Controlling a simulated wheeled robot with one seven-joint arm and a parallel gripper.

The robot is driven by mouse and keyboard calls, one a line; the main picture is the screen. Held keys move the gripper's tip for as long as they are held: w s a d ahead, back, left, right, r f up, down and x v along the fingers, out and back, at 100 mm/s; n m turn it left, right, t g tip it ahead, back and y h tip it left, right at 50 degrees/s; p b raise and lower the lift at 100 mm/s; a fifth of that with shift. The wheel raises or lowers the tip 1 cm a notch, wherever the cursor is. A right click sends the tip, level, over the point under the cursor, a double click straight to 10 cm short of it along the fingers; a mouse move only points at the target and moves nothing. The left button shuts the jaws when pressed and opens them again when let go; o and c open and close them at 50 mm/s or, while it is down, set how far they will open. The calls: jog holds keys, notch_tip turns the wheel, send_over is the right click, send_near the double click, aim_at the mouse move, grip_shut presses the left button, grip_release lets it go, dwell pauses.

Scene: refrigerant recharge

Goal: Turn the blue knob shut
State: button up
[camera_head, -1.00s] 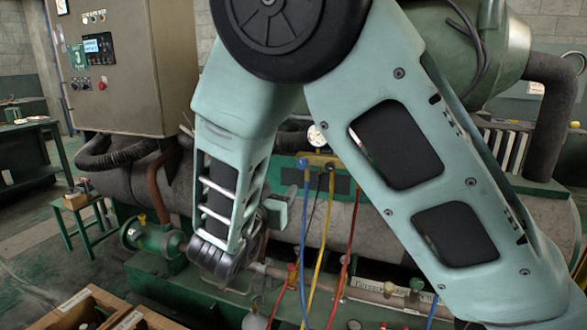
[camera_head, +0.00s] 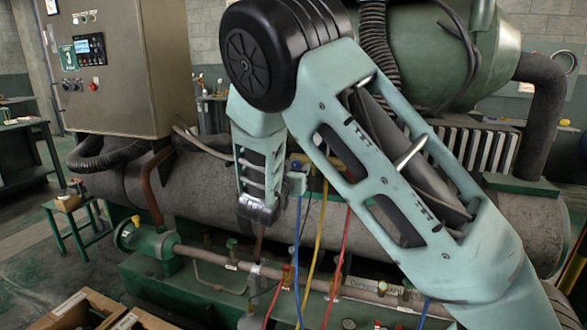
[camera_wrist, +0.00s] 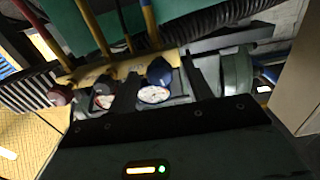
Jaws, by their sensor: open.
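In the wrist view the manifold (camera_wrist: 95,76) lies just beyond the gripper, with a blue-rimmed gauge (camera_wrist: 154,94), another gauge (camera_wrist: 104,99) and a red knob (camera_wrist: 58,96).
A blue hose (camera_head: 297,235), a yellow hose (camera_head: 318,232) and a red hose (camera_head: 340,250) hang below the manifold. A large grey horizontal tank (camera_head: 200,190) runs behind. A control cabinet (camera_head: 110,70) stands at left. My forearm hides much of the right side.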

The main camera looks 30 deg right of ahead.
jog(key=c, duration=1)
jog(key=shift+o, duration=0.2)
jog(key=shift+f+m+b, duration=0.1)
jog(key=shift+m+b, duration=0.4)
jog(key=m+b, duration=1.9)
jog(key=b, duration=0.5)
jog(key=shift+f, duration=0.1)
jog(key=shift+m+b, duration=0.3)
jog(key=shift+b, duration=0.05)
